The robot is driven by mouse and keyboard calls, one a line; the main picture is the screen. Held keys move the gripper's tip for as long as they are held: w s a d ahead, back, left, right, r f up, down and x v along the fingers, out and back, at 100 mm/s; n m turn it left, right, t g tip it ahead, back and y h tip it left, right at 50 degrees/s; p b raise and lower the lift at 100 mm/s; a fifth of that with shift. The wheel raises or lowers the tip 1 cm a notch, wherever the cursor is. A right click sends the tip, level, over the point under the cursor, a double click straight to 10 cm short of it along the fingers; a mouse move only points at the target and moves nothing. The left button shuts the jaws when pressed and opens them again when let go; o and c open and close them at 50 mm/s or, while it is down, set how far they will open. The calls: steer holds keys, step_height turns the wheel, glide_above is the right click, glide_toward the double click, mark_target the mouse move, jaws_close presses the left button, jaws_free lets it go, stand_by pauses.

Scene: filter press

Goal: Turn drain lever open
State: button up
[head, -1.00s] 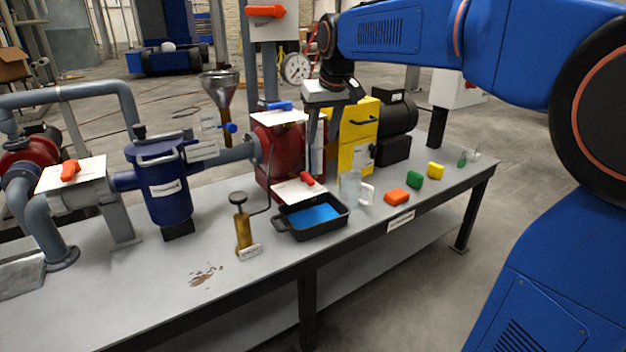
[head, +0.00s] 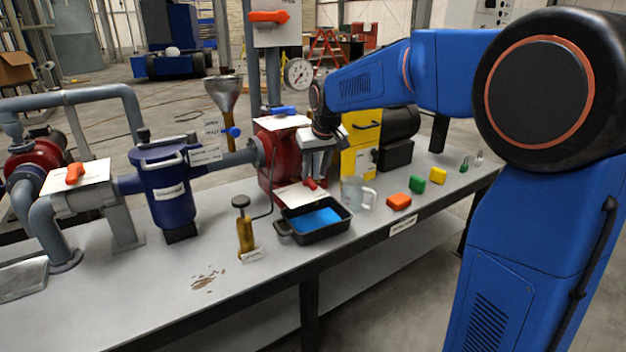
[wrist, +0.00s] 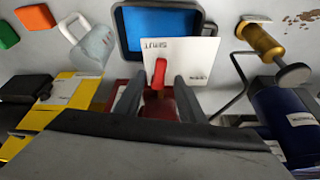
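The drain lever (head: 311,184) is small and red, on a white plate (head: 290,196) at the foot of the red filter housing, just behind a black tray. In the wrist view the lever (wrist: 158,74) lies between my fingertips, and its plate (wrist: 195,55) carries the words SHUT at left and what looks like OPEN at right, both upside down. My gripper (head: 316,176) points down just above the plate. In the wrist view my gripper (wrist: 158,88) has its fingers apart on either side of the lever. I cannot tell whether either finger touches it.
The black tray (head: 343,231) with blue liquid stands in front of the plate. A clear jug (head: 352,193) stands to its right and a brass hand pump (head: 245,236) to its left. The red housing (head: 274,160) is close to my gripper. The front left of the bench is mostly clear.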

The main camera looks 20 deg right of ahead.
mark_target(312, 183)
steer(key=shift+x, duration=2.15)
jaws_close()
